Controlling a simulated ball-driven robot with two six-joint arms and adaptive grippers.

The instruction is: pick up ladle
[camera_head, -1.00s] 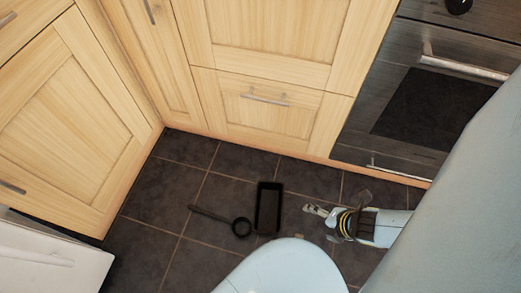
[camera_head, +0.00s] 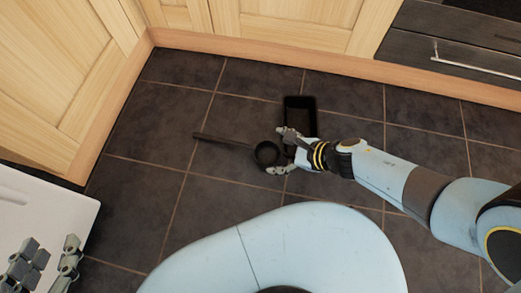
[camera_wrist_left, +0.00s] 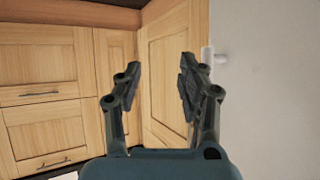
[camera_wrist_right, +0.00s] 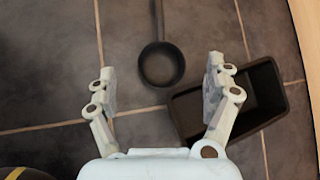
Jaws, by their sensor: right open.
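The dark ladle (camera_head: 225,141) lies on the tiled floor, its handle pointing left and its round bowl at the right end. My right gripper (camera_head: 277,151) is open at the bowl end. In the right wrist view the ladle (camera_wrist_right: 161,66) has its bowl between the fingertips of the gripper (camera_wrist_right: 161,72), with a gap on both sides; the handle runs up out of the picture. Whether the fingers are at floor height I cannot tell. My left gripper (camera_head: 54,246) is open and empty at the lower left; in the left wrist view it (camera_wrist_left: 160,65) faces cabinets.
A black rectangular tray (camera_head: 300,103) stands on the floor just right of the ladle's bowl, close to my right gripper. Wooden cabinets (camera_head: 270,20) and an oven (camera_head: 450,50) line the back. A white panel (camera_head: 40,205) is at the left. Floor left of the ladle is clear.

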